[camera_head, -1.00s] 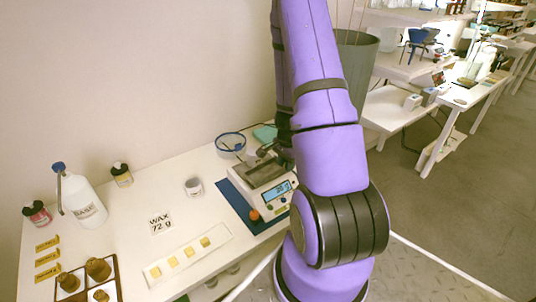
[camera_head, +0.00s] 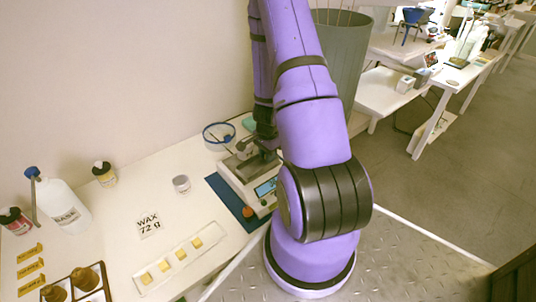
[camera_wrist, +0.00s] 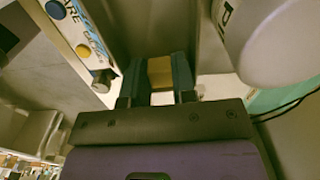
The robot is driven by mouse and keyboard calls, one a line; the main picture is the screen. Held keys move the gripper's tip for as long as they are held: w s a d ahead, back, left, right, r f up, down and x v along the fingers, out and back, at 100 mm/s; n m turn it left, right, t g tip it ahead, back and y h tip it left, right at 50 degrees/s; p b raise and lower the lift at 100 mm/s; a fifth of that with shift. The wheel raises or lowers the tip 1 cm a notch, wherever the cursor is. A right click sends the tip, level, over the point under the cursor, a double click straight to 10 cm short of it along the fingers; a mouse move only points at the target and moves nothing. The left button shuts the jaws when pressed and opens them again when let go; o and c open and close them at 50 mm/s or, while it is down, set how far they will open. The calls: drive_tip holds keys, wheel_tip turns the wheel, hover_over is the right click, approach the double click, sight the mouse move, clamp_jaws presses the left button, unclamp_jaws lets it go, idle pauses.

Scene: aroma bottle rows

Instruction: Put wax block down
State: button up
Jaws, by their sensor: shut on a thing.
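My gripper (camera_wrist: 160,80) is shut on a yellow wax block (camera_wrist: 160,72), which shows between the two fingers in the wrist view. In the head view my gripper (camera_head: 264,146) is over the top of the digital scale (camera_head: 235,172), partly hidden behind my arm. The scale's front panel with buttons (camera_wrist: 82,38) is at the upper left of the wrist view. Whether the block touches the scale's pan I cannot tell. More pale yellow wax blocks (camera_head: 181,254) sit in a row on a white strip (camera_head: 214,231).
The scale stands on a blue mat (camera_head: 222,190). A card reading "WAX 72 g" (camera_head: 149,225), a small white jar (camera_head: 181,184), a blue-rimmed bowl (camera_head: 218,139) and a white bottle (camera_head: 64,205) share the table. A brown tray (camera_head: 95,296) is at front left.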

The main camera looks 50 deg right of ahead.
drive_tip(key=o, duration=0.6)
drive_tip(key=shift+f, duration=0.15)
